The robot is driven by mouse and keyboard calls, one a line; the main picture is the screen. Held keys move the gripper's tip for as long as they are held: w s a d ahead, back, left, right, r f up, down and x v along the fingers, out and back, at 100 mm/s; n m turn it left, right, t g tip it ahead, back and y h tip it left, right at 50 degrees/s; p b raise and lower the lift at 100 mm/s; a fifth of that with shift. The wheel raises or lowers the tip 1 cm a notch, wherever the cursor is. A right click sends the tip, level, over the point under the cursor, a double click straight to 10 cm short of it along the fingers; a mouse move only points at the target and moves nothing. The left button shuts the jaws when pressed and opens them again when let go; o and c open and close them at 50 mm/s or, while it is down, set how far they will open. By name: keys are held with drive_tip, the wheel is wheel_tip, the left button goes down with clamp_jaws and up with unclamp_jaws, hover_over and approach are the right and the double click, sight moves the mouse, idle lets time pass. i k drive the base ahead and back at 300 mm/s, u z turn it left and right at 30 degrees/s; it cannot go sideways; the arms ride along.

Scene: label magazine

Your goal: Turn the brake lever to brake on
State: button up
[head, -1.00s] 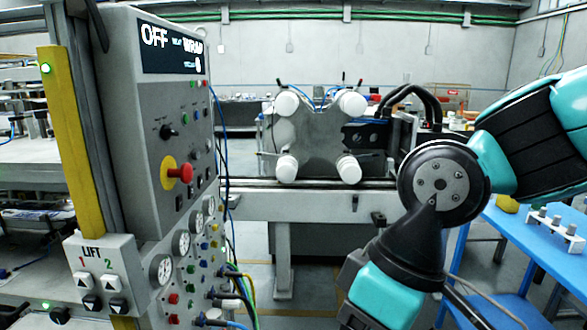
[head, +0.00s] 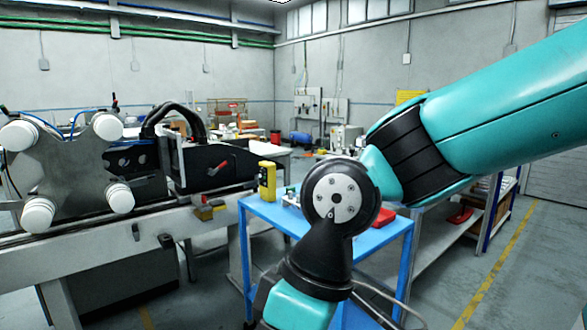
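A small red lever (head: 218,167) sticks out from the front of a black unit (head: 190,150) on the machine's rail. It tilts up to the right; no label on it can be read, so I cannot tell if it is the brake lever or which setting it is in. My teal arm crosses the right side of the head view, with its black joint in front of the blue table. My gripper is out of the picture, below the frame, and nothing shows whether it is open or shut.
A grey plate with white rollers (head: 38,214) stands left of the black unit on a long rail (head: 90,245). A blue table (head: 262,212) carries a yellow device (head: 267,181) and a red item (head: 384,217). Shelves stand at right; the floor at far right is clear.

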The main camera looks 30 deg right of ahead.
sight(220, 167)
drive_tip(key=z, duration=0.5)
drive_tip(key=i, duration=1.25)
drive_tip(key=u, duration=0.25)
